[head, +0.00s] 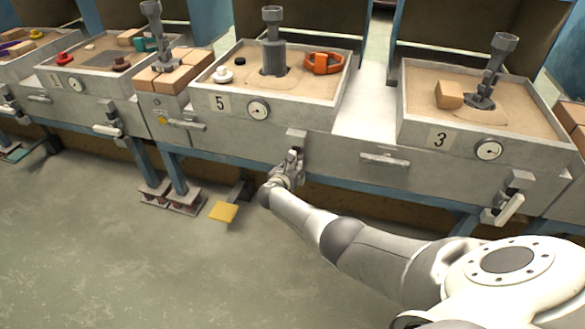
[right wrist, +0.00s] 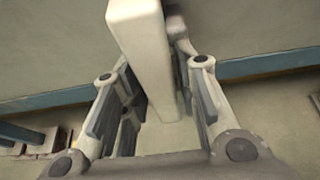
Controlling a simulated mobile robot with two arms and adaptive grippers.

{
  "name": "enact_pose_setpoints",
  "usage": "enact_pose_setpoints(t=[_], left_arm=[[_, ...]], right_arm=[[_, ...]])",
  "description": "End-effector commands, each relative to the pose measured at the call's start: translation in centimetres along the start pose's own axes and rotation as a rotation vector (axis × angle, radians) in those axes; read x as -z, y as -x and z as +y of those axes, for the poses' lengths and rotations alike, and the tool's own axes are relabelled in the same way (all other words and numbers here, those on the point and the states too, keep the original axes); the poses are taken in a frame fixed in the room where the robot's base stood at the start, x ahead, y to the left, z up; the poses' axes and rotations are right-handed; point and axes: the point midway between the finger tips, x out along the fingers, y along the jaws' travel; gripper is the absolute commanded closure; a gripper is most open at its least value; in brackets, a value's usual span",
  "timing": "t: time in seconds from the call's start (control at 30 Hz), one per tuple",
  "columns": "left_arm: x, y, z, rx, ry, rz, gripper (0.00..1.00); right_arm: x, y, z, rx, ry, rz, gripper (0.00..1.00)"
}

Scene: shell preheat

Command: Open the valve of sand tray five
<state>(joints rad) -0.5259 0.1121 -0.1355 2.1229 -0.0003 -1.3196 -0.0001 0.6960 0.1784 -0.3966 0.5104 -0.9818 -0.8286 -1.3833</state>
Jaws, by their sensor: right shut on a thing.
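Sand tray five (head: 190,107) is a grey metal box of sand in the middle of the head view, with a number 5 plate (head: 220,103) and a round gauge (head: 258,110) on its front. Its valve block (head: 297,136) sits below the tray's front right corner. My right gripper (head: 292,160) is at this valve and mostly covers its handle in the head view. In the right wrist view, the pale bar-shaped valve handle (right wrist: 143,50) runs between the two fingers of my gripper (right wrist: 157,105), which is shut on it. My left gripper is not in view.
Sand tray three (head: 407,120) stands to the right, with its own valve handle (head: 508,208) and a drawer pull (head: 385,160). A yellow pedal (head: 223,211) is near the floor, left of my right arm.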

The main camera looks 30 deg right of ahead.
Motion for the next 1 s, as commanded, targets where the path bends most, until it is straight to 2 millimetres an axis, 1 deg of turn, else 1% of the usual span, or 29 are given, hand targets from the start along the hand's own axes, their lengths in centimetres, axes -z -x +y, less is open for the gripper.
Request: enact_pose_setpoints(t=[0.03,0.17,0.2,0.27,0.3,0.7,0.87,1.0], left_arm=[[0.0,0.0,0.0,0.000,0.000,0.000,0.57],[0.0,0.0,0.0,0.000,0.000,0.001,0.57],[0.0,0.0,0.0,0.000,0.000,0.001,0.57],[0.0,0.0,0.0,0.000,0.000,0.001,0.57],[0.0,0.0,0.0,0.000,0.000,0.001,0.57],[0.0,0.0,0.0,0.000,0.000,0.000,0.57],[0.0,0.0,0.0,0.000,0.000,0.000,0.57],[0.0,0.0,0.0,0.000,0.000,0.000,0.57]], right_arm=[[0.4,0.1,-0.1,0.001,0.006,0.004,1.00],[0.4,0.1,-0.1,0.001,0.006,0.005,1.00],[0.4,0.1,-0.1,0.001,0.006,0.004,0.67],[0.4,0.1,-0.1,0.001,0.006,0.004,0.59],[0.3,0.0,-0.1,0.001,0.005,0.004,0.57],[0.1,0.2,0.0,-0.001,0.002,0.000,0.57],[0.2,1.0,0.0,-0.001,0.000,0.000,0.57],[0.1,2.0,0.0,-0.002,0.000,0.000,0.57]])
